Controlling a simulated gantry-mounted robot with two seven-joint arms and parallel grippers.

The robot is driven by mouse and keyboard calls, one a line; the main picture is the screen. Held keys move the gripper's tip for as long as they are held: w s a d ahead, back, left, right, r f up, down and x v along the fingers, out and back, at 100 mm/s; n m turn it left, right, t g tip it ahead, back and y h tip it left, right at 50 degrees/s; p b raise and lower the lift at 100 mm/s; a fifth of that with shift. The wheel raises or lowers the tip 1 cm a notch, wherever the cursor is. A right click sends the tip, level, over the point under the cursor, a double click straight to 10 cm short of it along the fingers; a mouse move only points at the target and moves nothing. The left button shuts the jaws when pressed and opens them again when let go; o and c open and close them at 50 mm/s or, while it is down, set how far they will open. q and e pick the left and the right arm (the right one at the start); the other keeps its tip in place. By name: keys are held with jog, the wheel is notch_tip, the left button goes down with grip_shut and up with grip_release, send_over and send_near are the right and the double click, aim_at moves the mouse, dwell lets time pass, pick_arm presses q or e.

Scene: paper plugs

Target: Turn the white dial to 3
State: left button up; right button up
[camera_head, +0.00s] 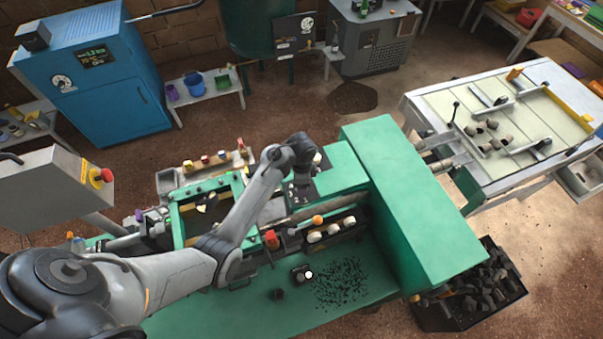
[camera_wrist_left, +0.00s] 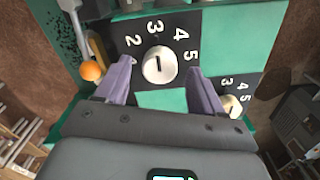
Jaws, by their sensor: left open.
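The white dial (camera_wrist_left: 158,66) sits on a black panel with the numbers 2, 3, 4 and 5 visible around it. A dark line on the dial runs roughly up and down in the left wrist view; I cannot tell which end is the pointer. My left gripper (camera_wrist_left: 160,72) is open, with one finger on each side of the dial; I cannot tell whether they touch it. The left finger may hide part of the scale. In the head view my left wrist is over the green machine, and the gripper mostly hides the panel. My right gripper is not in view.
A second, cream dial (camera_wrist_left: 231,106) with its own numbers sits right of my right-hand finger. An orange ball knob (camera_wrist_left: 91,71) stands close to the left finger. In the head view a tall green housing (camera_head: 415,190) stands right of my wrist.

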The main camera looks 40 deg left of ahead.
pick_arm(q)
notch_tip(320, 180, up, 10)
jog(key=shift+f+b, duration=0.25)
jog(key=shift+b, duration=0.15)
dwell(0.3)
